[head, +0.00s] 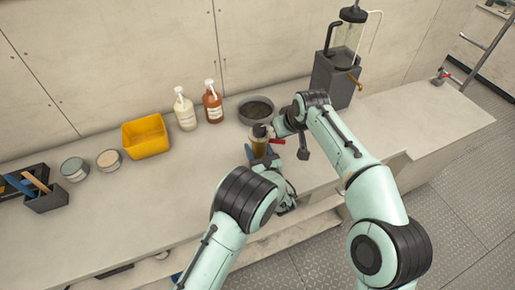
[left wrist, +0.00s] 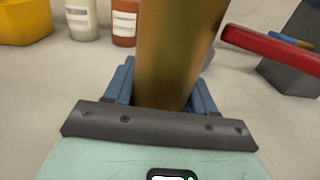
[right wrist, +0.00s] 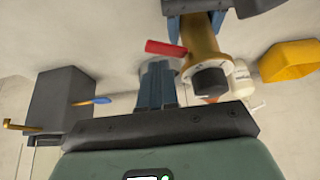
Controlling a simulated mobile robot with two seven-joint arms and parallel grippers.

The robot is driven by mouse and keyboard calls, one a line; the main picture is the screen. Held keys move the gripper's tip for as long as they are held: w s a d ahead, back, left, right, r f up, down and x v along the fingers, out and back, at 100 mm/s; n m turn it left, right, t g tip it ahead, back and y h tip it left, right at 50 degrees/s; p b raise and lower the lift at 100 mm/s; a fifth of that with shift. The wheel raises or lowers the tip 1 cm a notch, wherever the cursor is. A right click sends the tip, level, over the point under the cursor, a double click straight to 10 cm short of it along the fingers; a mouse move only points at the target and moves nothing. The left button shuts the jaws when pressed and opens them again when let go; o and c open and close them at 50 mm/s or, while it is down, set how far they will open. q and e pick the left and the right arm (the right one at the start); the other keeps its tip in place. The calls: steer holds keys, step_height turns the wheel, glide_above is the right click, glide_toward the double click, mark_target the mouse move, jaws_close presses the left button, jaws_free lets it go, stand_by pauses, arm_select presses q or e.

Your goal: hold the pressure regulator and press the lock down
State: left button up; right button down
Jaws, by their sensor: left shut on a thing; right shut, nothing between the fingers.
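The pressure regulator (head: 259,148) stands upright at the front of the bench, with a brass body, a dark cap and a red lever (head: 277,141) pointing right. My left gripper (left wrist: 166,100) is shut around the brass body (left wrist: 178,50), low down. The red lever (left wrist: 270,48) sticks out to the right in the left wrist view. My right gripper (right wrist: 158,68) is shut and empty. In the right wrist view its fingertips are close to the red lever (right wrist: 165,48) and beside the dark cap (right wrist: 210,80); I cannot tell whether they touch. My right arm partly hides the regulator's surroundings.
Behind stand a grey bowl (head: 256,110), two pump bottles (head: 213,105) and a yellow bin (head: 145,137). Tins (head: 108,159) and a dark tool tray (head: 45,197) are at left. A grey tank stand (head: 333,82) with a brass tap is at the back right.

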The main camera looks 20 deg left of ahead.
steer(key=shift+f, duration=0.1)
stand_by(0.3)
steer(key=shift+f, duration=1.25)
steer(key=shift+r, duration=3.55)
arm_select(q)
steer(key=o, duration=1.4)
